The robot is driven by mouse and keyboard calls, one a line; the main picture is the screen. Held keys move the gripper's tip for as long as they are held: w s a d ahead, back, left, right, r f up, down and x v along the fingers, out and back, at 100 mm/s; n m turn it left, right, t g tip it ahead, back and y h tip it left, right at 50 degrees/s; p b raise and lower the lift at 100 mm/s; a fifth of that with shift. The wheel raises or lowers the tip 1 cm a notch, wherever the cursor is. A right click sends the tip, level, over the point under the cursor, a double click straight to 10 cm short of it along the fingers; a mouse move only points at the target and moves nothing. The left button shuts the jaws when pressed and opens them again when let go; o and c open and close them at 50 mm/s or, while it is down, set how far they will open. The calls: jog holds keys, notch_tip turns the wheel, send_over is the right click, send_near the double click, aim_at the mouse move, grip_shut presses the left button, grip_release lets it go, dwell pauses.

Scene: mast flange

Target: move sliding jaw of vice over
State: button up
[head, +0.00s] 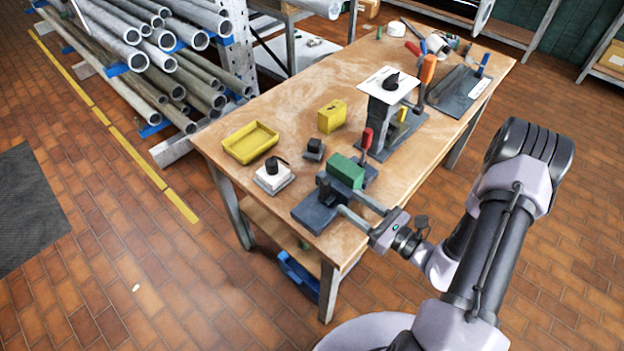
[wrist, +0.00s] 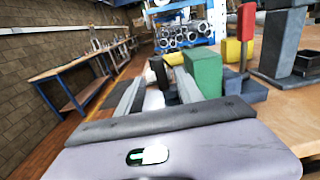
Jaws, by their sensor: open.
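The vice (head: 311,214) is a blue-grey unit at the near edge of the wooden bench. A dark upright piece (head: 323,188), which looks like its sliding jaw, stands on it beside a green block (head: 346,171). My gripper (head: 341,195) is open at the vice, its two long fingers reaching over the bench edge. In the wrist view the green block (wrist: 203,72) is just right of the right finger. A dark shape (wrist: 159,73) shows between or beyond the fingers; I cannot tell if it touches them.
A white block with a black knob (head: 273,178), a yellow tray (head: 250,143), a small dark block (head: 314,149) and a yellow box (head: 332,116) lie nearby. A red handle (head: 366,140) and a grey stand with a white plate (head: 388,84) rise behind. A pipe rack (head: 160,50) is left.

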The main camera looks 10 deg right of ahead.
aim_at(330, 186)
jog(key=b+x, duration=0.1)
jog(key=x, duration=1.1)
jog(key=shift+w+a, duration=0.25)
jog(key=shift+a, duration=0.05)
jog(key=shift+c, duration=0.2)
grip_shut()
dwell(0.5)
